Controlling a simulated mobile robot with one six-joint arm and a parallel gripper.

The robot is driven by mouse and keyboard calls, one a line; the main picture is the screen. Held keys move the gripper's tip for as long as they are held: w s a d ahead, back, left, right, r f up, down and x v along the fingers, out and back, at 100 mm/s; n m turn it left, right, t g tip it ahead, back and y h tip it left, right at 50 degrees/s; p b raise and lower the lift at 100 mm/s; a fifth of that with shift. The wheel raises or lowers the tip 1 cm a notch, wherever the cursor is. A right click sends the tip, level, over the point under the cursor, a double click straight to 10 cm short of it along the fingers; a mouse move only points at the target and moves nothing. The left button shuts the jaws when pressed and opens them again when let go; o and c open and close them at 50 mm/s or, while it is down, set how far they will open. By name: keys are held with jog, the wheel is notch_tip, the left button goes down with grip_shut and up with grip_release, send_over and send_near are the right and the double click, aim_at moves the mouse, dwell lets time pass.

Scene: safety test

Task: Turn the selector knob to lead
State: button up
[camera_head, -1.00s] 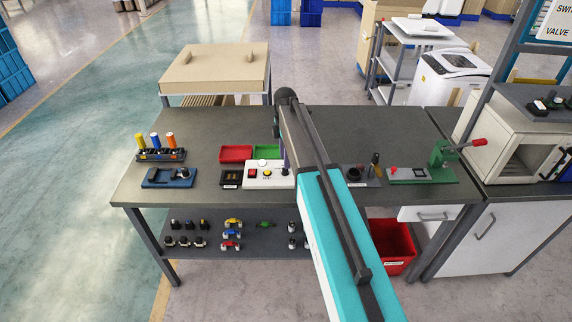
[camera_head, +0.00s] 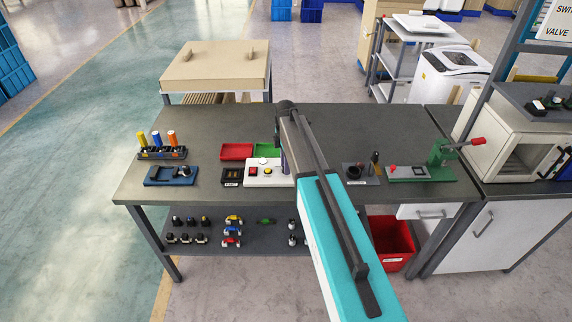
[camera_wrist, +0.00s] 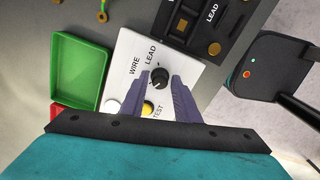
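The selector knob (camera_wrist: 160,78) is small, round and black. It sits on a white panel (camera_wrist: 130,49) by the printed words WIRE and LEAD; its exact pointing is too small to tell. The white panel (camera_head: 257,181) also shows in the head view, where my arm hides the knob. My gripper (camera_wrist: 161,76) has two purple fingers, spread apart, one tip on each side of the knob. A narrow gap seems to show, but contact is hard to judge. A yellow button (camera_wrist: 148,108) marked TEST lies between the fingers, nearer the palm.
A white button (camera_wrist: 112,106) is left of the fingers. A green tray (camera_wrist: 78,72) lies left of the panel, a black panel (camera_wrist: 207,27) right of it. A blue fixture (camera_head: 171,177) and green press (camera_head: 440,155) stand on the bench (camera_head: 200,125).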

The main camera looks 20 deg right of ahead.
grip_shut()
jog(key=shift+m+b, duration=0.35)
jog(key=shift+m, duration=0.15)
jog(key=m+b, duration=0.2)
jog(key=m, duration=0.2)
jog(key=shift+f, duration=0.1)
jog(key=m+b, duration=0.2)
jog(key=m, duration=0.4)
jog(key=m+b, duration=0.1)
jog(key=m, duration=0.5)
jog(key=shift+b, duration=0.3)
jog(key=m+b, duration=0.1)
jog(key=m, duration=0.6)
